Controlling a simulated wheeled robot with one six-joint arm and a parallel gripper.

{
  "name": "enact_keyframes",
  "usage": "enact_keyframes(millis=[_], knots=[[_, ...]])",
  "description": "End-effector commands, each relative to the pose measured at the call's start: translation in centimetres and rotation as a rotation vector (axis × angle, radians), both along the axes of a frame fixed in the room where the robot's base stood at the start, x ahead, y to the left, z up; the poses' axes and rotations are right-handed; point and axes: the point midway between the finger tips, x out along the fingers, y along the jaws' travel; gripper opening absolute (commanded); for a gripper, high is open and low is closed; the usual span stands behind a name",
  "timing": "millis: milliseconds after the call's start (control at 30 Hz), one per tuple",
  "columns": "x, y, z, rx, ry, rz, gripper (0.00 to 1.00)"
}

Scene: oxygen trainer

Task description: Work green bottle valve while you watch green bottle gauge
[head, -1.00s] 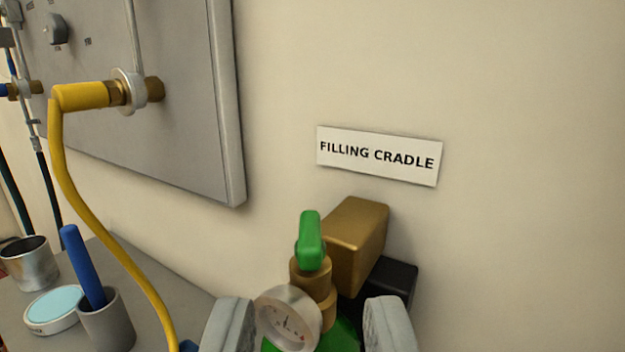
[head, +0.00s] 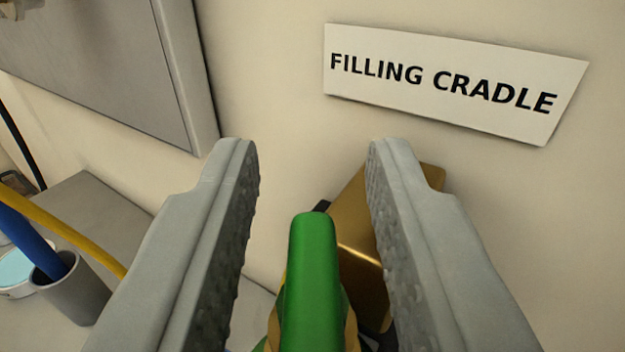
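The green bottle valve's handle (head: 312,275) stands between the two fingers of my gripper (head: 313,165), with a gap on each side. The fingers are spread wide and touch nothing that I can see. The brass block (head: 362,250) beside the valve is partly behind the right finger. Only a sliver of the green bottle shows below the handle. The green bottle gauge is not visible now; its face cannot be read.
A white "FILLING CRADLE" sign (head: 450,82) is on the wall above. A grey panel (head: 110,60) is at upper left. A yellow hose (head: 70,235), a grey cup (head: 75,290) with a blue stick-like item, and a pale-blue-topped round tin (head: 15,270) are at left.

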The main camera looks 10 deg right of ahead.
Motion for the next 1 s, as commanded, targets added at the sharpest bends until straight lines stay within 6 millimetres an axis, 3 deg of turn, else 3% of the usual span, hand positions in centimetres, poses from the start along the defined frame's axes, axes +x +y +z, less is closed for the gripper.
enact_keyframes(millis=[33, 133, 533, 1000], knots=[[-0.01, 0.0, 0.0, 0.0, 0.0, 0.0, 0.2], [-0.02, 0.0, 0.0, 0.0, 0.0, 0.0, 0.0], [-0.01, 0.04, -0.06, 0.001, 0.001, -0.047, 0.0], [-0.15, -0.29, -0.04, -0.001, 0.001, -0.356, 0.0]])
